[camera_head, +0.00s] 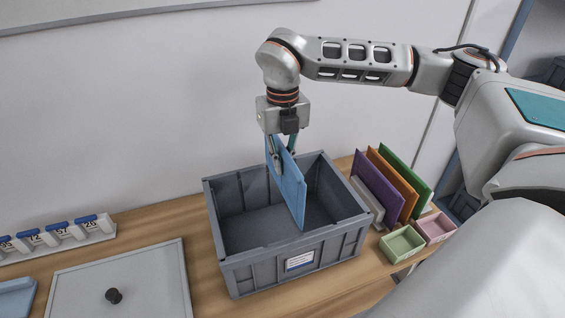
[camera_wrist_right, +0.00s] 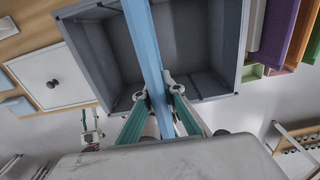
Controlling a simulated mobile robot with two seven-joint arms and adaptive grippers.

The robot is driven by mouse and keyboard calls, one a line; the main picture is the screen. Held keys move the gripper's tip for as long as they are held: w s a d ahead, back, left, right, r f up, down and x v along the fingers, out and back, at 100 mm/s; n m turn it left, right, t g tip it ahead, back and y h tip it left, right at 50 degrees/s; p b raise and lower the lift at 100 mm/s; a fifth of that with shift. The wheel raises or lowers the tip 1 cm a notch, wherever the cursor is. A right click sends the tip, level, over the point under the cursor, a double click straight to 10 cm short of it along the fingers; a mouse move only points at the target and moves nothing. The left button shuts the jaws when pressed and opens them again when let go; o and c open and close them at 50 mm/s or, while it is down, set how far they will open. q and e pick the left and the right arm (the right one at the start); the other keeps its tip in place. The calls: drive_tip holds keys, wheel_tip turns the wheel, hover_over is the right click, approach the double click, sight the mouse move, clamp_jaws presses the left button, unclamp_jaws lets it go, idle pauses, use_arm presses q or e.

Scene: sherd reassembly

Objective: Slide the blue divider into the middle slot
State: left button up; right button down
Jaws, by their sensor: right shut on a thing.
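The blue divider (camera_head: 287,183) is a flat light-blue panel, held upright over the grey crate (camera_head: 293,243), with its lower part below the level of the crate's rim. My right gripper (camera_head: 283,160) points down from above and is shut on the divider's top edge. In the right wrist view the divider (camera_wrist_right: 151,45) runs between the fingers (camera_wrist_right: 158,97) and across the crate's middle (camera_wrist_right: 100,60). The slots on the crate walls are too small to make out, so I cannot tell whether the divider is in one.
Purple (camera_head: 377,186), orange (camera_head: 394,183) and green (camera_head: 406,178) panels stand in a rack right of the crate. Green (camera_head: 402,244) and pink (camera_head: 435,228) bins sit before them. A grey lid with a black knob (camera_head: 114,296) lies left. The wall is close behind.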

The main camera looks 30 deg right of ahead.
drive_tip(key=shift+f, duration=0.15)
drive_tip(key=shift+f+b, duration=0.55)
drive_tip(key=shift+f, duration=0.1)
drive_tip(key=shift+f+b, duration=0.3)
drive_tip(key=shift+f, duration=0.15)
drive_tip(key=shift+f, duration=0.2)
